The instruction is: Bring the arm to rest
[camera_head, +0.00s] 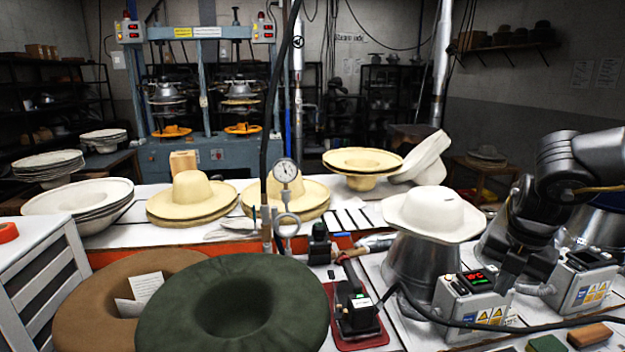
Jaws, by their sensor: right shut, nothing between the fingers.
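My right arm comes in from the right edge in black and grey links. My right gripper (508,274) points down beside the grey control box (470,298), to the right of the white hat (434,214). It is shut and empty. The white hat sits on a shiny metal form (422,265) and is apart from the gripper as far as I can see. My left gripper is not in view.
A second control box (582,288) stands to the right, and a black cable crosses the front right. A green hat (232,305) and a brown hat (110,305) lie at front left. Stacked cream hats (192,200) and a pressure gauge (285,170) stand behind.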

